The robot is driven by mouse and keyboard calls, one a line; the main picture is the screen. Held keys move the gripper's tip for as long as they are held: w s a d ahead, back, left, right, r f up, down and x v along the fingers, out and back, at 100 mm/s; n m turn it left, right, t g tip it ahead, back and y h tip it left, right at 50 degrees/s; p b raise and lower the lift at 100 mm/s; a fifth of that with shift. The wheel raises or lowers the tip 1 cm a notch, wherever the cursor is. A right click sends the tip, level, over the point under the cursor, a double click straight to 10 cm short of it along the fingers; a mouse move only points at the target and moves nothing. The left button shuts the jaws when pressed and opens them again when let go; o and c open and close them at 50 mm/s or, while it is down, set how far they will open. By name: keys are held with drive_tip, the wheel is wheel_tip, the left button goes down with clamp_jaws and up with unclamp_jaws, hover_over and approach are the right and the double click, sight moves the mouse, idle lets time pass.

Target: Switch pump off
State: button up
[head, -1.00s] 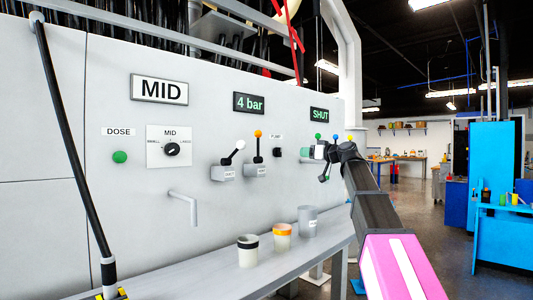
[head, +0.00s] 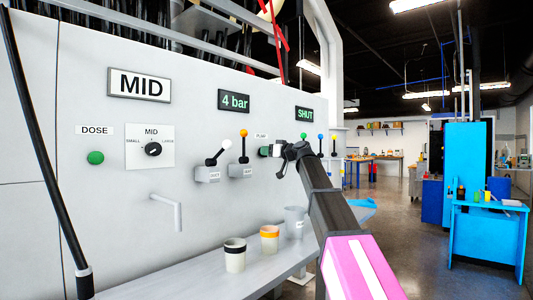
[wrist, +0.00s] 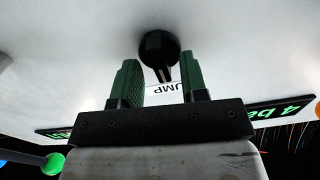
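The pump switch is a black round knob with a pointer (wrist: 158,50) on the white panel, seen in the wrist view. A label partly reading "UMP" (wrist: 166,89) lies beside it, partly covered by my gripper. My gripper (wrist: 158,66) is open, with one green finger on each side of the knob. I cannot tell whether the fingers touch it. In the head view my gripper (head: 276,151) is at the panel just below the small pump label (head: 261,136), and it hides the knob.
Two levers, white-tipped (head: 219,158) and orange-tipped (head: 243,154), stand left of my gripper. Green (head: 304,137) and blue (head: 321,138) balls are to its right. A black-rimmed cup (head: 234,256), an orange-rimmed cup (head: 269,239) and a grey cup (head: 295,221) stand on the shelf below.

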drive_tip(key=shift+w+a, duration=0.35)
drive_tip(key=shift+a, duration=0.1)
